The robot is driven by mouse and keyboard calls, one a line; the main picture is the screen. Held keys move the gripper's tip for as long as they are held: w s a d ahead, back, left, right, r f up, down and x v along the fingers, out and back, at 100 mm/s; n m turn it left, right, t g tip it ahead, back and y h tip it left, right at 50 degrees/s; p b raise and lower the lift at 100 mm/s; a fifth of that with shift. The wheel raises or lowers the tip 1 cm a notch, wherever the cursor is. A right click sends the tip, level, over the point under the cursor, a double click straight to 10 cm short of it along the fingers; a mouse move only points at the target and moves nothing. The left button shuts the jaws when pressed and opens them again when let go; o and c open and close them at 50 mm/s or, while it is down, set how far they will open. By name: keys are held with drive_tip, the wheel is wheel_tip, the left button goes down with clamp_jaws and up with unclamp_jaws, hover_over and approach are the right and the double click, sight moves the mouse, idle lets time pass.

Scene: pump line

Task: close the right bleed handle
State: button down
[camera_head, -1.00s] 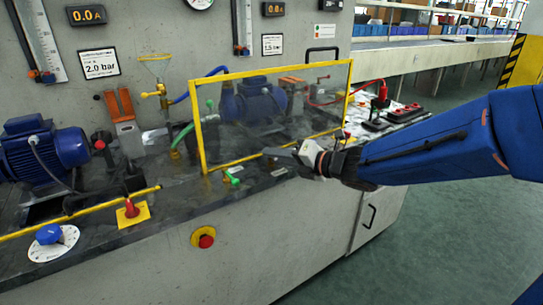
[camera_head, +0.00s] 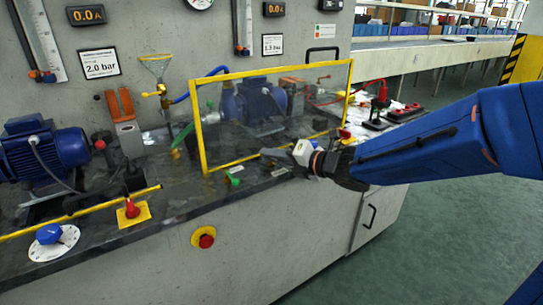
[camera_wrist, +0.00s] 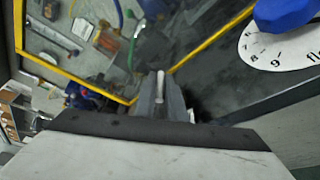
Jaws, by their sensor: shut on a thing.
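My gripper (camera_head: 266,154) reaches in from the right, low in front of the yellow-framed clear guard. In the wrist view its jaws (camera_wrist: 161,92) are shut on a thin pale rod (camera_wrist: 161,82). Most of the rod is hidden between the jaws, and I cannot tell whether it is the right bleed handle. A small brass fitting with a red part (camera_head: 323,78) shows behind the guard at its upper right. Another brass fitting (camera_head: 160,95) stands left of the guard. No label in view names a bleed handle.
The guard frame (camera_head: 203,140) stands close behind my gripper. A green knob (camera_head: 232,179) and a red stop button (camera_head: 206,241) are left of it. A blue knob on a numbered dial (camera_wrist: 285,12) is near in the wrist view. Open floor (camera_head: 440,240) lies right.

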drive_tip(key=shift+s+a+m+t+h, duration=0.1)
drive_tip(key=shift+m+t+h, duration=1.25)
drive_tip(key=shift+m+h, duration=0.5)
drive_tip(key=shift+m+t+h, duration=1.35)
drive_tip(key=shift+m+h, duration=0.3)
drive_tip(key=shift+h, duration=0.3)
drive_tip(key=shift+f+m+h, duration=0.1)
drive_tip(key=shift+m+h, duration=0.2)
drive_tip(key=shift+h, duration=0.1)
drive_tip(key=shift+m+t+h, duration=0.3)
drive_tip(key=shift+m+h, duration=0.8)
drive_tip(key=shift+h, duration=0.4)
drive_tip(key=shift+m+h, duration=1.6)
drive_tip(key=shift+h, duration=0.6)
drive_tip(key=c, duration=2.1)
unclamp_jaws()
drive_tip(key=shift+m, duration=0.3)
